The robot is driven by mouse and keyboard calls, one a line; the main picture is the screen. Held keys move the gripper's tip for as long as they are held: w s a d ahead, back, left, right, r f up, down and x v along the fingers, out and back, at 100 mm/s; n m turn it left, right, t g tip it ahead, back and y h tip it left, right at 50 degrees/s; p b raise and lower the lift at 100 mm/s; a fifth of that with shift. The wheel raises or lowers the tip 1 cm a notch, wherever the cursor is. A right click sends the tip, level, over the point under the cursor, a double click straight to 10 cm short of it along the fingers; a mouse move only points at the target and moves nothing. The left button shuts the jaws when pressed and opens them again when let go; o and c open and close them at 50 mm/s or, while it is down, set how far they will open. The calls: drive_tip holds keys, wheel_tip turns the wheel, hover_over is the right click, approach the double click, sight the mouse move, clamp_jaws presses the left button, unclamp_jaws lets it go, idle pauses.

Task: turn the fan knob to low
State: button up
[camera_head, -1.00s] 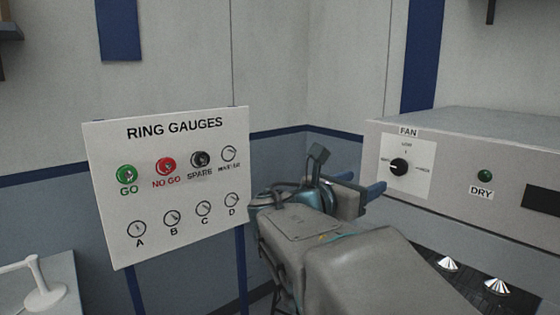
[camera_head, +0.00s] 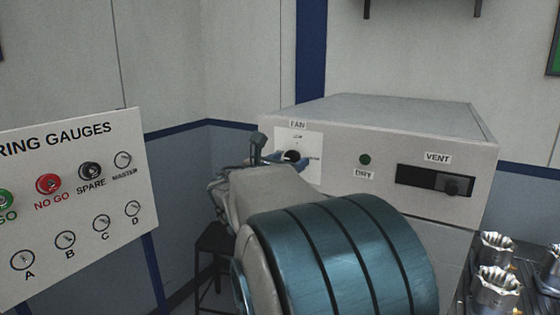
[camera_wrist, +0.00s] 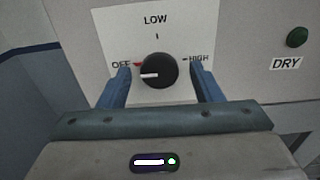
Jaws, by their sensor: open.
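The fan knob (camera_wrist: 158,71) is a round black dial on a white plate (camera_wrist: 119,36) marked OFF at left, LOW at top and HIGH at right. Its white pointer line points left, toward OFF, beside a red mark. My gripper (camera_wrist: 160,84) is open, with one blue finger on each side of the knob in the wrist view. I cannot tell whether the fingers touch it. In the head view the knob (camera_head: 292,156) is partly hidden by my gripper (camera_head: 279,159), and my arm fills the lower middle.
The grey machine front carries a green DRY button (camera_head: 365,160) and a VENT slider (camera_head: 452,187) to the right. A RING GAUGES board (camera_head: 85,205) stands at left. Several metal housings (camera_head: 497,270) stand at lower right.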

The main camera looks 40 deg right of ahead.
drive_tip(key=c, duration=1)
drive_tip(key=shift+f+b, duration=0.15)
drive_tip(key=shift+b, duration=0.45)
drive_tip(key=m+b, duration=1.7)
drive_tip(key=b, duration=0.4)
drive_tip(key=shift+m+b, duration=0.3)
drive_tip(key=shift+b, duration=0.1)
